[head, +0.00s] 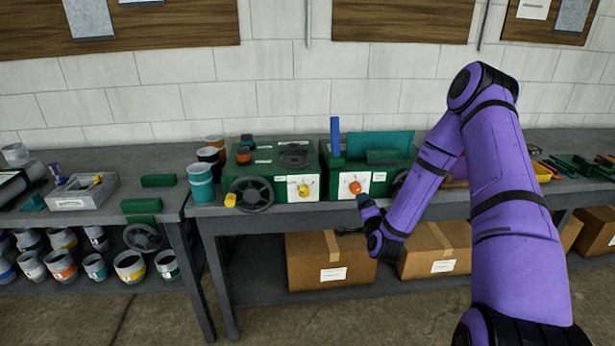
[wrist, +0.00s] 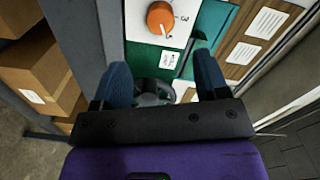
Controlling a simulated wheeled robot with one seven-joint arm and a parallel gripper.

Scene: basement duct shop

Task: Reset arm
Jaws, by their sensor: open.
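My purple arm reaches in from the right in the head view and bends down, with my gripper (head: 362,202) in front of the workbench edge. In the wrist view my gripper (wrist: 160,82) shows two blue fingers spread wide with nothing held between them. Ahead of it is the right green machine (head: 372,160), with an orange knob (head: 355,187) on a white plate. The orange knob also shows in the wrist view (wrist: 160,18), beyond the fingers and apart from them. A dark handwheel (wrist: 150,92) shows between the fingers in the wrist view.
A left green machine (head: 272,170) with a yellow knob (head: 303,190) and a handwheel (head: 251,194) stands beside it. Cardboard boxes (head: 328,262) sit on the shelf below. Tools lie at far right.

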